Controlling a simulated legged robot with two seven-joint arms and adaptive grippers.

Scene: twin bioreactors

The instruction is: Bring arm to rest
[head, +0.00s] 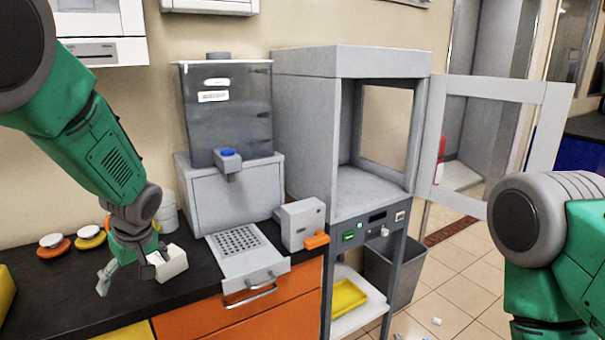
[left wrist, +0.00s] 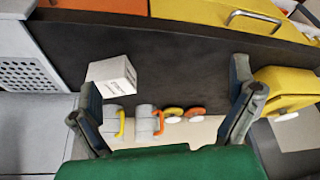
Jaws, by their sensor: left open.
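My left arm comes in from the left in the head view, and its gripper (head: 128,278) hangs low over the dark counter (head: 60,300). The fingers are spread with nothing between them; in the left wrist view the gripper (left wrist: 168,100) also shows open. A small white box (head: 172,262) shows just right of the gripper. In the left wrist view the box (left wrist: 112,74) is on the counter near the left finger; whether they touch is unclear. My right arm shows at the right edge of the head view, and its gripper is out of view.
A grey dispenser (head: 228,110) stands behind a perforated tray (head: 240,262). A grey cabinet (head: 300,130) has its glazed door (head: 437,110) swung open to the right. A yellow tray (head: 345,298) is on the low shelf.

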